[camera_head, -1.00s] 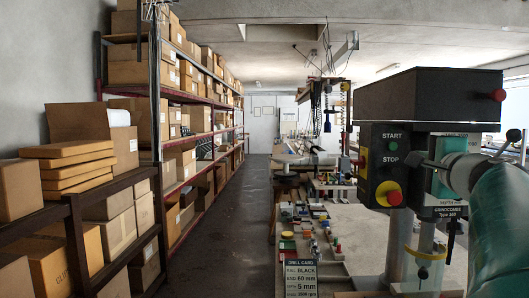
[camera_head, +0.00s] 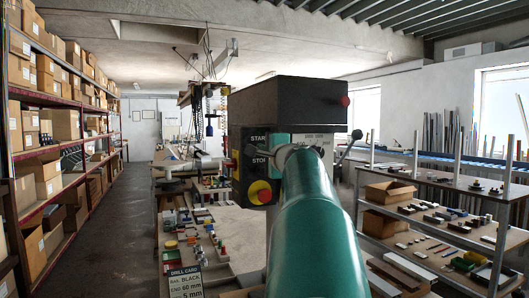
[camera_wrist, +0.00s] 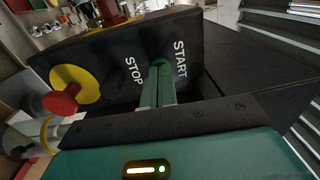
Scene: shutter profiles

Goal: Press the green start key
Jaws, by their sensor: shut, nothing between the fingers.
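The black control box (camera_head: 257,148) of the drill hangs under its dark head cover in the head view. It carries white START and STOP lettering, partly covered by my green arm. The box fills much of the wrist view (camera_wrist: 105,75), tilted. My gripper (camera_wrist: 159,68) is shut and empty, its fingertips at the box face beside the word START. The green start key is mostly or wholly hidden behind the fingertips; I cannot tell whether they touch it. The red stop button on its yellow disc (camera_head: 260,192) also shows in the wrist view (camera_wrist: 62,100), left of the fingers.
A bench (camera_head: 225,226) with small coloured parts and a drill card (camera_head: 185,282) lies below the box. Shelves with cardboard boxes (camera_head: 58,124) line the left. A metal rack (camera_head: 440,220) with parts stands at right. The aisle (camera_head: 118,215) is clear.

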